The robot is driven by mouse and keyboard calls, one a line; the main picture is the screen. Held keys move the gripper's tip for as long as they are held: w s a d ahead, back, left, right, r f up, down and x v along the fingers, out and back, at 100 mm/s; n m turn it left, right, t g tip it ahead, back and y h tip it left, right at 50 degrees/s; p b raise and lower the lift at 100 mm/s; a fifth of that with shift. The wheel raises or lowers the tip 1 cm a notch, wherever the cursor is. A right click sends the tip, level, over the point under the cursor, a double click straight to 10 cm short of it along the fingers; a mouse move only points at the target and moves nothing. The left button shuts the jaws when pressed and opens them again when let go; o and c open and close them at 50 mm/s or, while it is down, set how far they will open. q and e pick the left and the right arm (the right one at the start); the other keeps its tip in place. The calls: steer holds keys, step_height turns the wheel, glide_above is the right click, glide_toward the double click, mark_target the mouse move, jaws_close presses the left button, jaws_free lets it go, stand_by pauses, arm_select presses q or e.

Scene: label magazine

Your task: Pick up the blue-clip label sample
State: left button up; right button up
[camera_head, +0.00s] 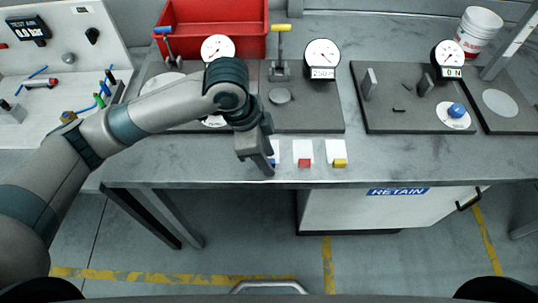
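Three white label samples lie in a row near the front edge of the grey bench. The blue-clip label sample (275,150) is leftmost and partly hidden behind my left gripper. The red-clip label sample (304,152) is in the middle, and the yellow-clip label sample (337,152) is on the right. My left gripper (265,168) points down at the bench's front edge, over the left side of the blue-clip sample in the picture. I cannot tell whether it touches the sample or whether its fingers are apart. My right gripper is out of view.
Dark plates with dial gauges (322,53) stand behind the samples. A red bin (210,12) and a white bucket (478,30) are at the back. A blue knob (456,110) is on the right plate. A white box marked RETAIN (390,210) is under the bench.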

mark_target(273, 160)
arm_select(q)
steer(key=c, duration=0.9)
jaws_close()
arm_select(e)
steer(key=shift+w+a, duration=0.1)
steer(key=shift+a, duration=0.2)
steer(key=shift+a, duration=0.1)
arm_select(q)
steer(key=shift+r, duration=0.15)
